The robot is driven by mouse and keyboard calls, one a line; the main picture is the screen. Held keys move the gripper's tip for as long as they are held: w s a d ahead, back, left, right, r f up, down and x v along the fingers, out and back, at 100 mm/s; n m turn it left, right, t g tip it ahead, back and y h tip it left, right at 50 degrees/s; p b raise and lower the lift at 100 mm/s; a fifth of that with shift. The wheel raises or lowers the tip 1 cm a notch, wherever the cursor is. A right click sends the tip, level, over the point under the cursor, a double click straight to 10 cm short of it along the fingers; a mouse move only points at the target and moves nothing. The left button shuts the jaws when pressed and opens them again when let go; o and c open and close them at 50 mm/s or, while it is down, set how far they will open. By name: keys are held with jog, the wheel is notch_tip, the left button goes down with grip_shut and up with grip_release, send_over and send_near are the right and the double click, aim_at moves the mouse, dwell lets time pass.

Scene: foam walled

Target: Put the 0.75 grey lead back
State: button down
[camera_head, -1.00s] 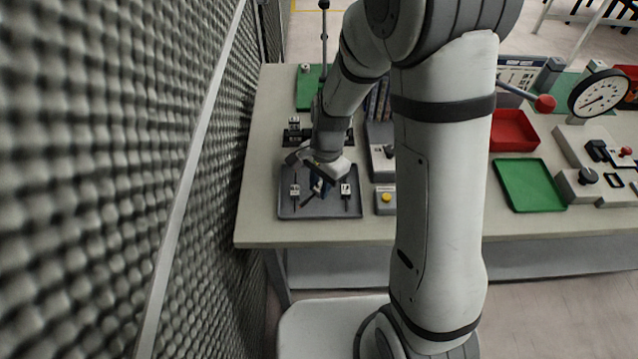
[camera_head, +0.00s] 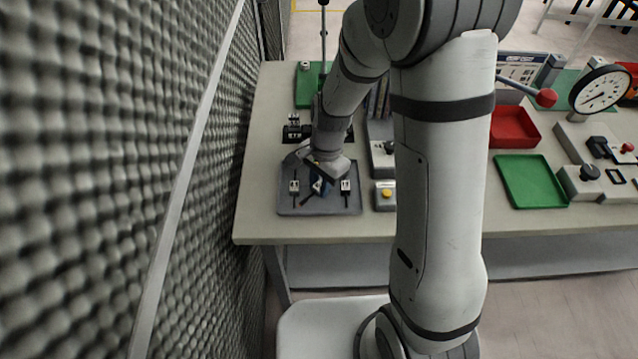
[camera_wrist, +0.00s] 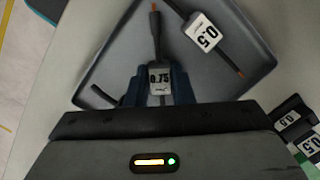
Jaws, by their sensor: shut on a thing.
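The 0.75 grey lead (camera_wrist: 159,76) has a white tag, a dark grey stem and an orange-brown tip, and points up in the wrist view. My gripper (camera_wrist: 160,92) is shut on it at the tag with blue fingers, low over the grey tray (camera_wrist: 252,62). In the head view my gripper (camera_head: 319,184) is over the middle of the tray (camera_head: 327,208), between two white-tagged leads. One of these, tagged 0.5 (camera_wrist: 203,33), lies in the tray in the wrist view. Whether the held lead still touches the tray cannot be told.
Black holders with white 0.5 tags (camera_wrist: 300,125) stand beside the tray. A box with a yellow button (camera_head: 386,194) is right of the tray. A foam wall (camera_head: 120,180) stands close on the left. Red (camera_head: 515,128) and green trays (camera_head: 531,182) lie further right.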

jog(key=shift+s+d+f, duration=0.15)
jog(key=shift+s+f, duration=0.2)
jog(key=shift+f, duration=0.25)
jog(key=c, duration=1.2)
grip_release()
jog(key=shift+f, duration=0.1)
jog(key=shift+o, duration=0.2)
jog(key=shift+w+r+p, duration=0.2)
jog(key=shift+r+p, duration=0.25)
jog(key=shift+r, duration=0.15)
jog(key=r+p, duration=0.2)
jog(key=w+r+p, duration=0.1)
jog(key=r, duration=0.2)
jog(key=r+p, duration=0.2)
jog(key=r, duration=0.1)
jog(key=shift+w+d+r+p, duration=0.1)
jog(key=shift+w+d+p, duration=0.05)
jog(key=shift+p, duration=0.2)
